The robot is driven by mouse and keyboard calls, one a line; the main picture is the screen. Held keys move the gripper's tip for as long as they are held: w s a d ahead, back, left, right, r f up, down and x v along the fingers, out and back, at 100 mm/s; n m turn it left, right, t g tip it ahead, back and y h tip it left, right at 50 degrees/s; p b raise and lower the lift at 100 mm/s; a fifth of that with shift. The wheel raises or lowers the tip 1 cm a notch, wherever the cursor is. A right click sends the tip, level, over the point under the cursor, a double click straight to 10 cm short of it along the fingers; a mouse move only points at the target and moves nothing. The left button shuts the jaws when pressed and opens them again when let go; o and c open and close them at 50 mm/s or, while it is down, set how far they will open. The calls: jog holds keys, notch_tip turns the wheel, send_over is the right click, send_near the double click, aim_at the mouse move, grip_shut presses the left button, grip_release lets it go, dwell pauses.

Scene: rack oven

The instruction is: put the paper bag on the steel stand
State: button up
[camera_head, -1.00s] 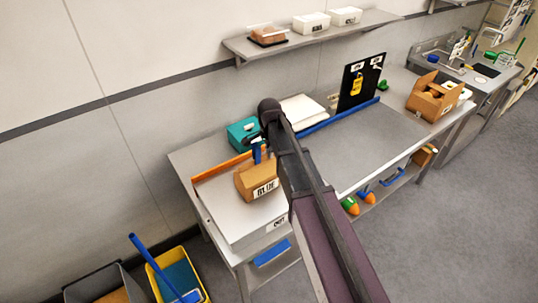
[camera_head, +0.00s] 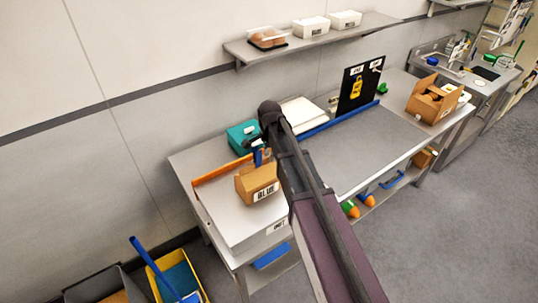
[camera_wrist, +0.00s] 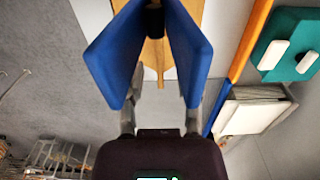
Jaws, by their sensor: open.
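The paper bag is most likely the brown, box-like object with a white label (camera_head: 257,188). It rests on the light grey raised platform (camera_head: 225,212) at the left end of the long bench, which looks like the steel stand. My gripper (camera_head: 259,157) is just behind and above the brown object, partly hidden by my arm. In the wrist view, my gripper's (camera_wrist: 148,50) two blue fingers are spread apart. Brown material (camera_wrist: 154,62) shows between and beyond them. I cannot tell whether the fingers touch it.
An orange strip (camera_head: 220,170) edges the platform's back. A teal box (camera_head: 242,136) and a white box (camera_head: 301,111) stand behind. A black board (camera_head: 353,90) and blue rail (camera_head: 328,120) border the clear bench middle (camera_head: 360,145). An open brown carton (camera_head: 433,101) stands right.

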notch_tip(320, 180, up, 11)
jog(key=p, duration=1.1)
jog(key=shift+r, duration=0.2)
dwell(0.5)
jog(key=s+d+n, duration=1.1)
jog(key=s+d, duration=0.6)
jog(key=s, duration=0.2)
jog(key=shift+s, duration=0.15)
notch_tip(320, 180, down, 24)
jog(key=b, duration=2.3)
jog(key=shift+a+r, duration=0.15)
jog(key=shift+r, duration=0.1)
